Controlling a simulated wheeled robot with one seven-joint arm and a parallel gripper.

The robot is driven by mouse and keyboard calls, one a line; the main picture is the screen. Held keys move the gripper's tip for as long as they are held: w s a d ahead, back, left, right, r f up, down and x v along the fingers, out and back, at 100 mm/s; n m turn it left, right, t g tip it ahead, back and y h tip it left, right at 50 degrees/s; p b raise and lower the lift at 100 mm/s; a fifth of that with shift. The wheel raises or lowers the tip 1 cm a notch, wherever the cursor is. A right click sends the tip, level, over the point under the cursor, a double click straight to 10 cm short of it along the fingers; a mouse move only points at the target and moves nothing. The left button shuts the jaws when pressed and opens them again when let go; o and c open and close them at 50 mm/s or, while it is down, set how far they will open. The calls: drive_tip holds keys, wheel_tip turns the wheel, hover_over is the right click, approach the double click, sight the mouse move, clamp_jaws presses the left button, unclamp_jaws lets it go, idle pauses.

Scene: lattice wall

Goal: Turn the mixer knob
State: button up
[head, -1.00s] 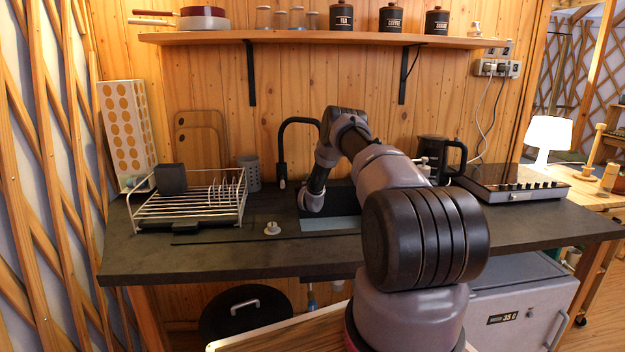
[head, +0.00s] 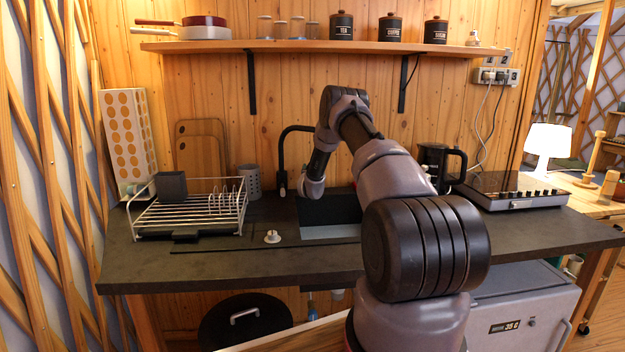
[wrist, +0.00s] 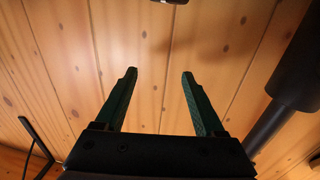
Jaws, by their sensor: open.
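My gripper (wrist: 161,76) is open and empty in the wrist view, its two green-padded fingers apart in front of the wooden wall. In the head view the gripper is hidden behind my wrist, which is beside the black tap (head: 283,160) over the sink. A thick black cylinder, possibly part of the tap, stands right of the fingers in the wrist view (wrist: 293,85). No clearly recognisable mixer knob shows on the tap. A small pale round knob (head: 272,237) stands on the counter left of the sink; I cannot tell whether it is the mixer knob.
A wire dish rack (head: 190,213) and grey cup (head: 249,180) stand left of the tap. The dark sink (head: 330,208) is partly behind my arm. A black kettle (head: 440,165) and hob (head: 510,190) are at right. A wooden shelf (head: 300,46) runs above.

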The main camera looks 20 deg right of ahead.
drive_tip(key=shift+r, duration=0.75)
drive_tip(key=s+d+f+n+y, duration=0.1)
drive_tip(key=s+d+f+t+y, duration=0.1)
drive_tip(key=f, duration=0.1)
drive_tip(key=s+f+n+y, duration=0.1)
drive_tip(key=f, duration=0.1)
drive_tip(key=shift+s+d+n, duration=0.3)
drive_tip(key=shift+s+d, duration=0.05)
drive_tip(key=shift+d, duration=0.05)
drive_tip(key=s+a+f+n+y, duration=0.2)
drive_tip(key=s+f+n+y, duration=0.1)
drive_tip(key=s+f+y, duration=0.3)
drive_tip(key=shift+t, duration=0.3)
drive_tip(key=w, duration=1)
drive_tip(key=shift+a+r, duration=0.25)
drive_tip(key=shift+a, duration=0.1)
